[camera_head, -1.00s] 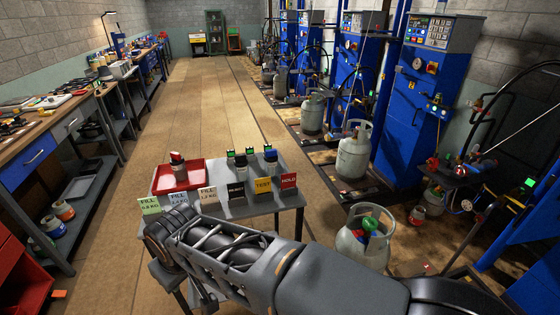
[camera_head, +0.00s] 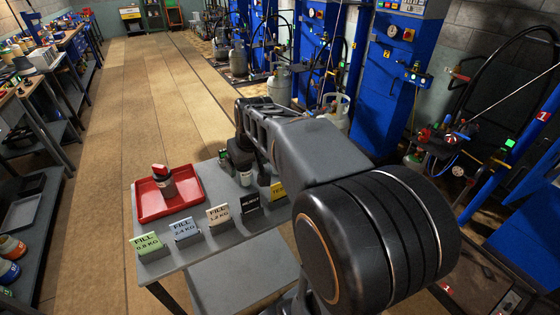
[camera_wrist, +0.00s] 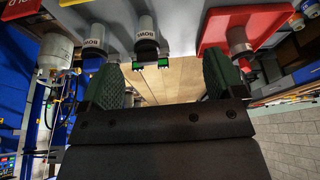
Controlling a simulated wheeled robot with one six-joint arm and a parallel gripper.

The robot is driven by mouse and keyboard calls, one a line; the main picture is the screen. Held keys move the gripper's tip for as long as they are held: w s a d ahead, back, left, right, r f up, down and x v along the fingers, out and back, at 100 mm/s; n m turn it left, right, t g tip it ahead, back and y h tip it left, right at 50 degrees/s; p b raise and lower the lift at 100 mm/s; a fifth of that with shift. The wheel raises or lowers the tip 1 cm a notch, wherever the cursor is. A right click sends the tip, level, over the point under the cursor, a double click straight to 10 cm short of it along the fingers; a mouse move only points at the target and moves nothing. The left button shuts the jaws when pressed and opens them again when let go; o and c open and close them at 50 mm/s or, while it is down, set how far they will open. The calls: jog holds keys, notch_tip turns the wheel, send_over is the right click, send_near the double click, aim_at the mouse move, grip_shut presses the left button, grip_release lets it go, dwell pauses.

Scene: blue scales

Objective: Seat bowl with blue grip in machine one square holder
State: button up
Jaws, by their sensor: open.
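In the head view my arm covers much of this table spot, and the gripper is hard to make out there. Machine one (camera_head: 525,160) is the blue frame at right, by a 1 label. Its square holder is not clearly distinguishable.
A red tray (camera_head: 141,206) holds a bowl with a red grip (camera_head: 164,180) on the small grey table (camera_head: 190,258). Gas cylinders (camera_head: 278,84) stand right of the clear floor aisle.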

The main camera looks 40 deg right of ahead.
jog(key=shift+o, duration=0.4)
jog(key=w+d, duration=0.5)
jog(key=d, duration=0.3)
jog(key=shift+d+m, duration=0.3)
jog(key=w+d, duration=0.3)
jog(key=d, duration=0.5)
jog(key=x, duration=0.5)
jog(key=d+x, duration=0.1)
jog(key=x, duration=0.2)
jog(key=shift+d, duration=0.15)
jog(key=shift+t, duration=0.3)
jog(key=shift+p+x, duration=0.55)
jog(key=shift+x, duration=2.6)
jog(key=shift+d, duration=0.15)
jog(key=shift+c, duration=0.3)
jog(key=c, duration=1.1)
